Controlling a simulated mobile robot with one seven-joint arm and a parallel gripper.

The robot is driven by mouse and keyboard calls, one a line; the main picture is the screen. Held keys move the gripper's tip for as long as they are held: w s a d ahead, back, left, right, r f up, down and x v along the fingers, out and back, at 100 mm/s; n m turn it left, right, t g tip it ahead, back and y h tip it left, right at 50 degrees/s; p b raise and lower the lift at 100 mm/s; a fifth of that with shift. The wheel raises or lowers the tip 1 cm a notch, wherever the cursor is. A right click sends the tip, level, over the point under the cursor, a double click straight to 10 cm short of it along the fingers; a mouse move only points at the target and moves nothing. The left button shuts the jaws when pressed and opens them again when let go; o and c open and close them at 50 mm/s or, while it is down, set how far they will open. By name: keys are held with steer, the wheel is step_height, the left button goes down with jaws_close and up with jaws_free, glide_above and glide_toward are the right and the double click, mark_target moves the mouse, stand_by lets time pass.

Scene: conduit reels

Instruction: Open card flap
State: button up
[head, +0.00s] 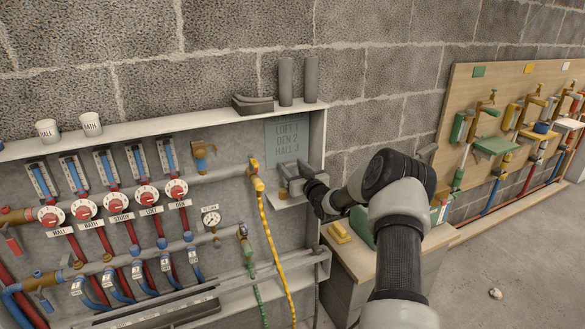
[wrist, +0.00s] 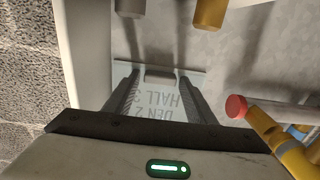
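A pale blue-grey card flap (head: 287,140) lettered LOFT 1, DEN 2, HALL 3 is upright on the grey panel at its right end. In the wrist view the card (wrist: 150,102) appears upside down, with DEN 2 and HALL 3 readable. A small grey tab (wrist: 160,75) shows at the card's edge. My gripper (wrist: 158,88) is open, its two dark fingers spread on either side of the lettering and the tab. In the head view my gripper (head: 297,180) is just below the card. Contact between the fingers and the card cannot be told.
A yellow valve (head: 256,175) with a yellow hose is just left of the card. A red-capped pipe end (wrist: 236,107) is close right of my gripper. Two grey cylinders (head: 285,82) stand on the panel's top ledge. A wooden board (head: 500,130) with taps is at the right.

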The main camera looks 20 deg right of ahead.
jaws_close()
steer(key=s+r+g+p, duration=0.8)
steer(key=s+r+p, duration=0.6)
steer(key=p, duration=1.4)
steer(key=shift+s+d+r+p, duration=0.3)
steer(key=shift+s+r+p, duration=0.1)
steer(key=shift+r, duration=0.3)
steer(key=shift+c, duration=0.8)
jaws_free()
steer(key=o, duration=0.5)
steer(key=shift+f+g, duration=0.1)
steer(key=shift+g, duration=0.2)
steer(key=shift+c, duration=0.2)
steer(key=shift+s+f, duration=0.1)
steer(key=shift+f, duration=0.05)
steer(key=shift+s, duration=0.1)
